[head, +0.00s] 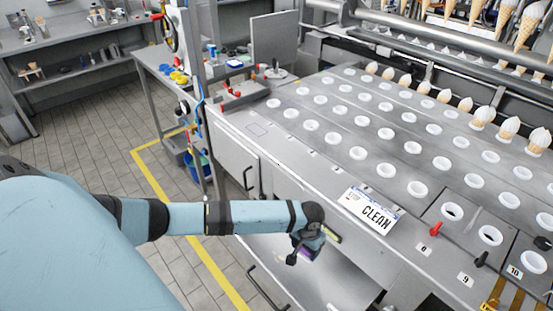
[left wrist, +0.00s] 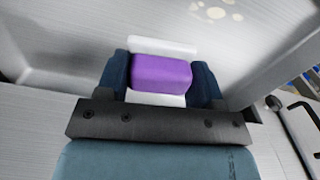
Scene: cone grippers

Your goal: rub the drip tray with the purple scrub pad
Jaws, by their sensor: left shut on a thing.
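The purple scrub pad (left wrist: 161,73) is held between the two blue fingers of my left gripper (left wrist: 160,82) in the left wrist view. White material shows above and below the purple part. In the head view my left gripper (head: 308,243) is low in front of the machine, and only a little purple shows there. The drip tray (head: 335,278) is the pale metal surface below the machine front. In the left wrist view the tray (left wrist: 85,45) lies beyond the pad, with cream spots at its upper right. I cannot tell whether pad and tray touch. My right gripper is out of view.
The machine's metal deck (head: 330,145) with rows of white cups overhangs the tray area. A cabinet handle (head: 247,177) sticks out at the left. A grey workbench (head: 150,65) stands behind, and the tiled floor at left is free.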

